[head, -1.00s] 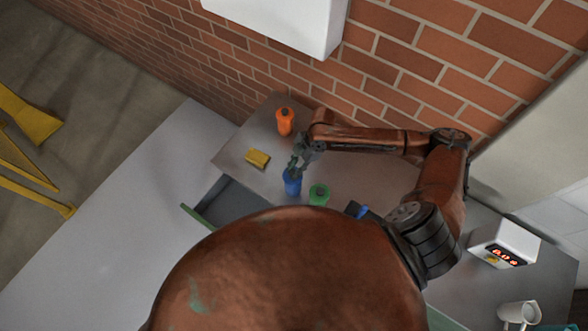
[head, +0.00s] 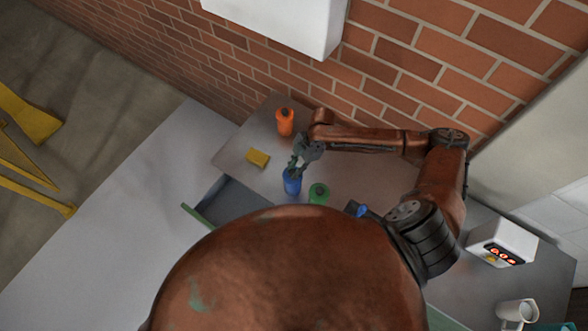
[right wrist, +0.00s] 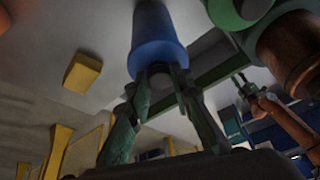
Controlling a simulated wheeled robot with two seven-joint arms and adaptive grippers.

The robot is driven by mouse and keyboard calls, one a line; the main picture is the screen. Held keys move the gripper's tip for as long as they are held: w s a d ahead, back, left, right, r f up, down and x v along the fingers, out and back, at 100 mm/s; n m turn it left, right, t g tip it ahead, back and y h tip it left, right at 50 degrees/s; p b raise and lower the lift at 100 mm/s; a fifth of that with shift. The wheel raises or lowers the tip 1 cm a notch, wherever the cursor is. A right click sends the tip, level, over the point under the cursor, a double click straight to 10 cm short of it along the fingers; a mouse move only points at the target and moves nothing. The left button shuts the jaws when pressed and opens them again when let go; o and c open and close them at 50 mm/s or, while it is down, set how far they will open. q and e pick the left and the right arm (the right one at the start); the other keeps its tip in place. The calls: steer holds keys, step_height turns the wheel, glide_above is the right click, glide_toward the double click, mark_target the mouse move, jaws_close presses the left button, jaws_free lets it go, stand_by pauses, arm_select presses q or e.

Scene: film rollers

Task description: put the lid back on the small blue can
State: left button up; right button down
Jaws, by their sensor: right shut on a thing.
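The small blue can (head: 292,186) stands upright on the grey worktop, and its blue body also shows in the right wrist view (right wrist: 157,38). My right gripper (head: 294,173) is directly over the can's top, with its fingertips at the rim. In the right wrist view its two green-grey fingers (right wrist: 162,72) close around a small dark piece at the can's top end, which looks like the lid. The fingers mostly hide it, and I cannot tell whether it is seated. My left gripper (right wrist: 242,78) seems to show small and dark in the right wrist view, its opening unclear.
A green can (head: 318,194) stands just right of the blue can. An orange can (head: 285,122) stands behind, near the brick wall, and a yellow block (head: 258,158) lies left. An open drawer (head: 228,202) is in front. A white timer box (head: 504,246) and mug (head: 518,312) are right.

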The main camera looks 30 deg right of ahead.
steer(key=shift+f+p, duration=0.15)
steer(key=shift+p, duration=0.75)
stand_by(1.7)
stand_by(0.3)
steer(key=c, duration=1.7)
jaws_free()
steer(key=shift+o, duration=0.9)
steer(key=o, duration=0.4)
steer(key=shift+c, duration=0.2)
steer(key=shift+r+p, duration=3.5)
steer(key=shift+c, duration=0.5)
